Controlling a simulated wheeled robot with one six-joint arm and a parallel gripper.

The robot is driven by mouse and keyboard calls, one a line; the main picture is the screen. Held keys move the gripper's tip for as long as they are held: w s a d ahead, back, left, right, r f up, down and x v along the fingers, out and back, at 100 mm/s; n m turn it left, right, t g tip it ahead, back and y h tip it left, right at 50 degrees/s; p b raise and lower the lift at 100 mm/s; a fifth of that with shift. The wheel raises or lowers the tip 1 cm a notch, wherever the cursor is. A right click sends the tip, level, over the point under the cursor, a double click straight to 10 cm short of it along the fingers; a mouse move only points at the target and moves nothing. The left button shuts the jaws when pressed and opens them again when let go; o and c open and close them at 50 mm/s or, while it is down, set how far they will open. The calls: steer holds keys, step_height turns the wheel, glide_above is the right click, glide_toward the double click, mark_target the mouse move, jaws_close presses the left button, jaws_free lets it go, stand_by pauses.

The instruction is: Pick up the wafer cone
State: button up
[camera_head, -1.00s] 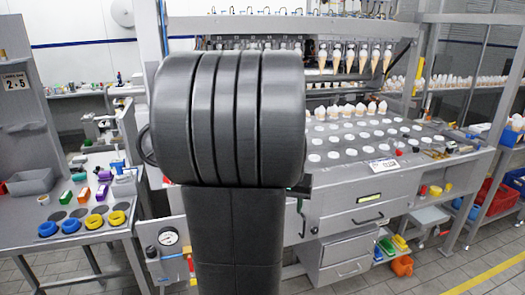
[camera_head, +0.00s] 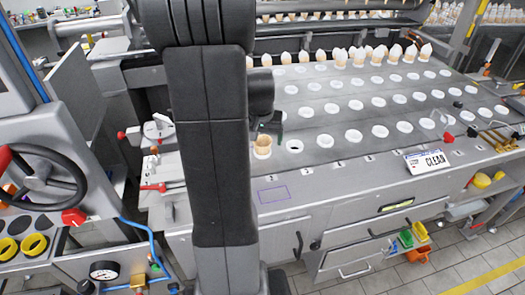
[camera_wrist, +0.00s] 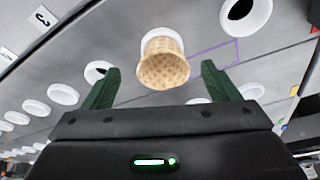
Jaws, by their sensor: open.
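The wafer cone (camera_head: 263,143) is a tan, empty-looking cup in a white ring at the front left of the grey perforated deck (camera_head: 330,185). In the wrist view the tan waffle-patterned cone (camera_wrist: 164,68) shows with the white ring beyond it. My gripper (camera_wrist: 160,67) is open. Its green fingers stand apart, one on each side of the cone in that view, with clear space on both sides. I cannot tell whether the fingers are level with the cone. In the head view my black arm hides most of the gripper; part of it is just above the cone.
A row of filled cones (camera_head: 375,55) stands at the back of the deck. Several white rings (camera_head: 353,136) cover the deck, mostly flush. A "CLEAR" sign (camera_head: 427,161) stands at the front right. A steering wheel (camera_head: 40,175) and a gauge (camera_head: 104,271) are at the left.

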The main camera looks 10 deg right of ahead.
mark_target(262, 142)
steer(key=x, duration=0.3)
steer(key=shift+w+a+f+p, duration=0.1)
steer(key=shift+w+f+p, duration=0.1)
steer(key=shift+w+p, duration=0.1)
steer(key=shift+w+f, duration=0.1)
steer(key=shift+f, duration=0.55)
steer(key=c, duration=0.8)
